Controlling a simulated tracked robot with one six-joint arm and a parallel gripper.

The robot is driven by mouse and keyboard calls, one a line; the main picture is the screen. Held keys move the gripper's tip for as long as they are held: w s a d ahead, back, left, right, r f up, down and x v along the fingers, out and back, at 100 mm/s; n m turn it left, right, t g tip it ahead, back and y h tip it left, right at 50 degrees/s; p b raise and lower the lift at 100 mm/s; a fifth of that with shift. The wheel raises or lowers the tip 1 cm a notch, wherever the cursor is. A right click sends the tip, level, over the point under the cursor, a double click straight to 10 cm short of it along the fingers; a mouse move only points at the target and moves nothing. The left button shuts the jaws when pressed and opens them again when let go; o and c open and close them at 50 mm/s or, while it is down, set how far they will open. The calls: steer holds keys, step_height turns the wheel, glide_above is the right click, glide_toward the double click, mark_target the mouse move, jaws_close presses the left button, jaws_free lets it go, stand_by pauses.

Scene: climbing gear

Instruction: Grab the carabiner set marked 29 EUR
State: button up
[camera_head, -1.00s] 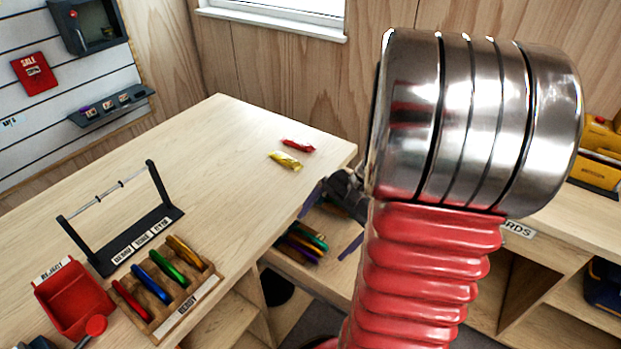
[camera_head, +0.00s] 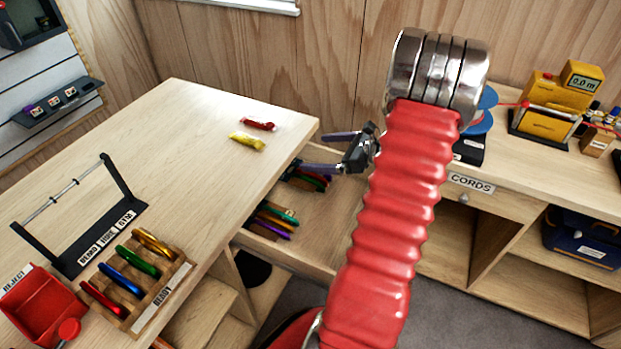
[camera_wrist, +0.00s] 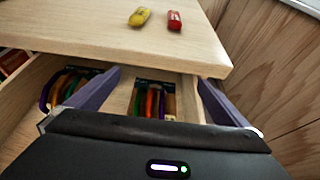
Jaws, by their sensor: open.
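Two sets of coloured carabiners lie in an open drawer. In the head view one set (camera_head: 272,220) is nearer me and the other (camera_head: 308,180) is farther back, partly under my gripper. In the wrist view one set (camera_wrist: 70,88) is at the left, partly behind a finger, and the other (camera_wrist: 153,102) is between the fingers. Small labels on them are too small to read, so I cannot tell which is marked 29 EUR. My gripper (camera_head: 313,152) is open and empty above the back of the drawer; its purple fingers also show in the wrist view (camera_wrist: 160,88).
The drawer (camera_head: 322,235) juts from under the wooden table (camera_head: 190,150). Yellow (camera_head: 247,141) and red (camera_head: 258,124) packets lie on top. A carabiner rack (camera_head: 140,275), red reject bin (camera_head: 40,305) and black stand (camera_head: 125,190) are at left. The CORDS counter (camera_head: 500,190) is at right.

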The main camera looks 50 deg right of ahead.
mark_target(306, 175)
steer(key=shift+f, duration=0.1)
stand_by(0.3)
step_height(306, 175, down, 8)
steer(key=shift+r, duration=0.15)
steer(key=shift+w+a+f, duration=0.2)
steer(key=shift+w+f, duration=0.1)
steer(key=shift+w, duration=0.3)
steer(key=shift+x, duration=3.15)
steer(key=c, duration=1)
